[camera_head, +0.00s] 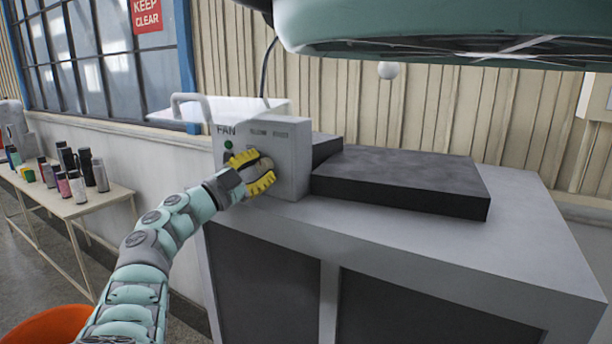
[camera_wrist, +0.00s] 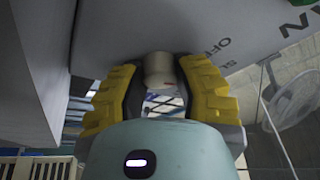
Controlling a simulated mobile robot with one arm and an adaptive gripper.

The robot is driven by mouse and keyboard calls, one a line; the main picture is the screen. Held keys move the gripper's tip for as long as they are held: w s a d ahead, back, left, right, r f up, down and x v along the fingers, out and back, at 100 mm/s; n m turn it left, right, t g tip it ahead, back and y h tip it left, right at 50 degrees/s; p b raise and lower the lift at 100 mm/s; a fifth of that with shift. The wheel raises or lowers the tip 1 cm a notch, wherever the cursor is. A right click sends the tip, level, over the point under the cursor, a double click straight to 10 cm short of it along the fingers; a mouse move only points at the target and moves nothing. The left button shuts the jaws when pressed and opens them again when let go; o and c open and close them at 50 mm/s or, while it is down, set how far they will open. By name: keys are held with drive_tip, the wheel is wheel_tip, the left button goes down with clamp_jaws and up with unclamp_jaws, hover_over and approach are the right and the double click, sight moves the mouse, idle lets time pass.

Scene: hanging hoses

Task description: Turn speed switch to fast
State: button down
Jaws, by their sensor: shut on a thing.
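The grey fan control box (camera_head: 288,165) stands on the cabinet's left end. Its front carries a "FAN" label, a green button (camera_head: 228,145) and small lettering. My gripper (camera_head: 264,172), with yellow-backed fingers, is at the lower part of this front and covers the speed switch in the head view. In the wrist view my gripper (camera_wrist: 160,85) has its two fingers on either side of a pale round knob (camera_wrist: 158,68), which looks like the speed switch, and is shut on it. "OFF" is printed on the panel beside the knob. The knob's exact setting cannot be read.
A large teal hood (camera_head: 430,25) hangs above. A table (camera_head: 75,208) with several cans is at left.

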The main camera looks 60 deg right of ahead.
drive_tip(key=m+y+b, duration=0.1)
drive_tip(key=m, duration=0.1)
drive_tip(key=m+g+b, duration=0.1)
drive_tip(key=m, duration=0.2)
drive_tip(key=shift+f+y, duration=0.15)
drive_tip(key=shift+y, duration=0.25)
drive_tip(key=shift+m+y+b, duration=0.8)
drive_tip(key=shift+m+b, duration=0.25)
drive_tip(key=shift+m, duration=1.15)
drive_tip(key=shift+w, duration=0.1)
drive_tip(key=c, duration=0.6)
unclamp_jaws()
drive_tip(key=shift+r, duration=0.25)
drive_tip(key=v, duration=1.2)
